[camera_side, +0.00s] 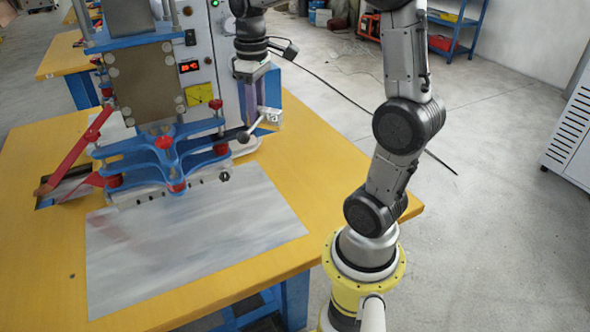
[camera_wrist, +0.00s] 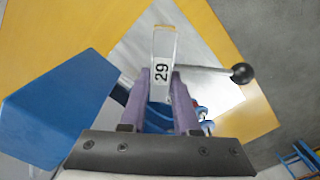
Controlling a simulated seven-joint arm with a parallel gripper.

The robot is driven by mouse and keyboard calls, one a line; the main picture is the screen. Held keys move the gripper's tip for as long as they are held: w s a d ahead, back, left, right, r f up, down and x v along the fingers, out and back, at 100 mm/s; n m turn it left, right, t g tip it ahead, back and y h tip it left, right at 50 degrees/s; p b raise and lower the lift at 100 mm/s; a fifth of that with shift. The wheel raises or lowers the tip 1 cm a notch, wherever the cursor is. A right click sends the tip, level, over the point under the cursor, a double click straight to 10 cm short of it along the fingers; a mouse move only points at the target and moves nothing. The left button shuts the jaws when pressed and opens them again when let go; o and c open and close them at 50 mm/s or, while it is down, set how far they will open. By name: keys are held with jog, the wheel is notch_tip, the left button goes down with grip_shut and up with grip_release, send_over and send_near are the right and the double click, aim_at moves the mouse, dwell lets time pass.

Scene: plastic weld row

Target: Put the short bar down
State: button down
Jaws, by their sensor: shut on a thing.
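My gripper (camera_side: 265,106) has purple fingers and is shut on a short clear bar (camera_side: 273,116), just right of the welding press (camera_side: 165,150). In the wrist view my gripper (camera_wrist: 162,92) grips the short bar (camera_wrist: 163,45), which sticks out past the fingertips and carries a white label reading 29. The bar is held up in the air, apart from the yellow table (camera_side: 340,190). The part of the bar between the fingers is partly hidden.
A lever with a black ball knob (camera_side: 243,137) is close to my fingers; the knob (camera_wrist: 242,73) also shows in the wrist view. A blue block (camera_wrist: 58,108) stands beside my gripper. A bare metal plate (camera_side: 200,250) lies in front of the press.

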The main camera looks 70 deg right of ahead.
jog(key=s+d+m, duration=0.4)
jog(key=d, duration=0.4)
jog(key=s+d+m, duration=0.4)
jog(key=d, duration=0.3)
notch_tip(320, 180, down, 18)
jog(key=w+d+f, duration=0.2)
jog(key=d+f, duration=0.1)
jog(key=w+d+f, duration=0.3)
jog(key=d, duration=0.1)
jog(key=w+d+f, duration=0.2)
jog(key=d+f, duration=0.1)
jog(key=shift+w+d, duration=0.3)
jog(key=shift+d, duration=0.05)
jog(key=shift+w+d+f, duration=0.25)
jog(key=shift+d+f, duration=0.1)
jog(key=shift+f, duration=0.15)
jog(key=shift+w+d+f, duration=0.1)
jog(key=shift+f, duration=1.5)
jog(key=shift+f, duration=0.1)
